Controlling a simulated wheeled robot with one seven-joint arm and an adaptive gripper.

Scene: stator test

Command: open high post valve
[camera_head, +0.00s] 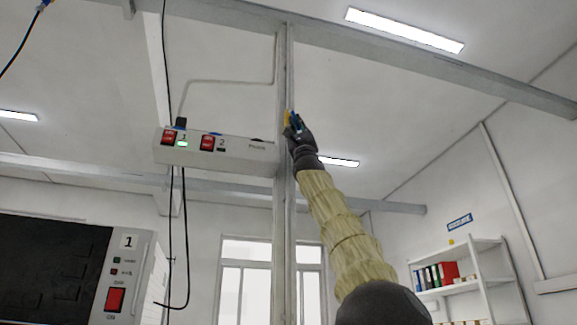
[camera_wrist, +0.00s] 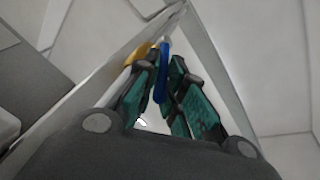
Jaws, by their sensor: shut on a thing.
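The valve is high on the grey vertical post (camera_head: 281,230). Its blue handle (camera_wrist: 162,70) stands between the green-padded fingers of my gripper (camera_wrist: 165,92) in the wrist view. A yellow part of the valve (camera_wrist: 140,50) shows behind the fingers, against the post. In the head view my gripper (camera_head: 296,124) is raised to the post, with the yellow part (camera_head: 288,117) just left of it. My gripper is shut on the blue handle. The fingers hide most of the valve body, and I cannot tell the handle's exact angle.
A white power box (camera_head: 225,155) with red switches 1 and 2 sticks out left of the post. A thin pipe and black cables run by it. A panel marked 1 (camera_head: 125,270) stands lower left. A white shelf (camera_head: 465,275) with binders is at right. Space right of the post is clear.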

